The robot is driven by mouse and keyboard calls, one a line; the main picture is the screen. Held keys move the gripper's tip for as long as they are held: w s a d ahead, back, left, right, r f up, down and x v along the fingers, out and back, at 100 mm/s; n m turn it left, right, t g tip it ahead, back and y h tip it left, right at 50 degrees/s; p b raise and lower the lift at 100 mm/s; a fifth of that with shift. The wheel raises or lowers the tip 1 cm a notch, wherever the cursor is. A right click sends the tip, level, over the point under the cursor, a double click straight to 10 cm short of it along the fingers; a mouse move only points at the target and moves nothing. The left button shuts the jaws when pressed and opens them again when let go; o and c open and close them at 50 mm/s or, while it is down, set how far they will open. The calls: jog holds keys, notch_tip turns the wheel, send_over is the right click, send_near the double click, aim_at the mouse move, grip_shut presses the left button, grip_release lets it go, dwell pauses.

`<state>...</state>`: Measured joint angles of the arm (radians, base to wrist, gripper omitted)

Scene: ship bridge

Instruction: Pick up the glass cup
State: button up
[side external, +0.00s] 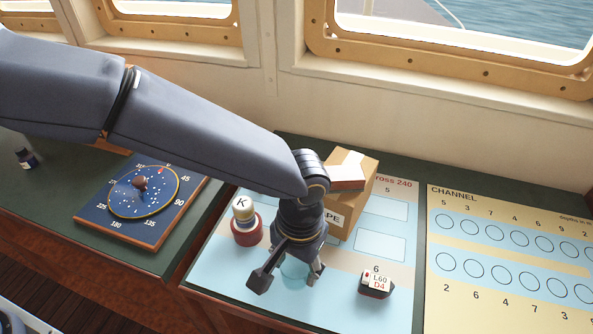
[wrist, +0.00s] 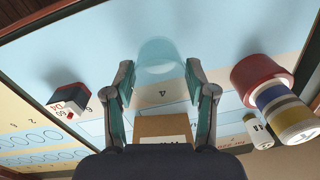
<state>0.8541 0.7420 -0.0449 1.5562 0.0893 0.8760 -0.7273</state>
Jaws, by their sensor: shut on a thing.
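The glass cup (side external: 294,271) is clear with a pale blue tint and stands on the light blue part of the chart sheet in the side view. My gripper (side external: 287,279) points down over it, with one finger on each side. In the wrist view the cup (wrist: 158,56) shows between the tips of my gripper (wrist: 159,68), which is shut on it. The fingers hide part of the cup in the side view. I cannot tell any gap between the cup and the sheet.
A cardboard box (side external: 350,218) stands close behind my gripper. A blue compass board (side external: 142,205) lies further left. The sheet's front is clear.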

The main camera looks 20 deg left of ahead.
jog(key=c, duration=0.4)
jog(key=shift+o, duration=0.2)
